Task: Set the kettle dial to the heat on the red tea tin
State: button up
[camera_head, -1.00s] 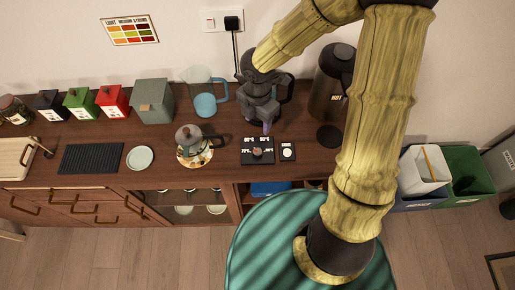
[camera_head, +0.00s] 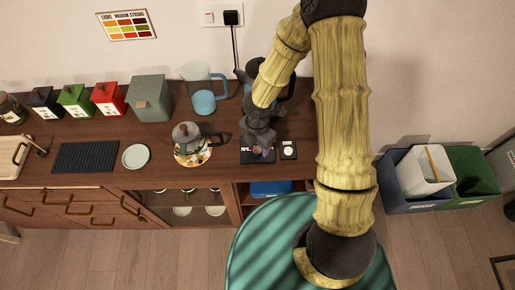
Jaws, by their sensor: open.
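The red tea tin (camera_head: 109,98) stands on the wooden counter at the left; its white label is too small to read. The black dial panel (camera_head: 246,157) lies near the counter's front edge, with white markings partly covered by my gripper. My gripper (camera_head: 264,151) is open, pointing down over the panel's dial; I cannot tell whether the fingers touch the knob. The dark kettle (camera_head: 289,88) stands behind my arm, mostly hidden. A small black plate with a white round button (camera_head: 289,149) lies just right of the dial panel.
A glass teapot (camera_head: 187,136) stands on a patterned mat, left of the dial panel. A blue-handled pitcher (camera_head: 203,98) stands behind. Bins (camera_head: 470,175) stand at right.

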aim_at(258, 151)
notch_tip(258, 151, down, 2)
jog(key=shift+f, duration=0.1)
jog(key=shift+c, duration=0.3)
jog(key=c, duration=0.9)
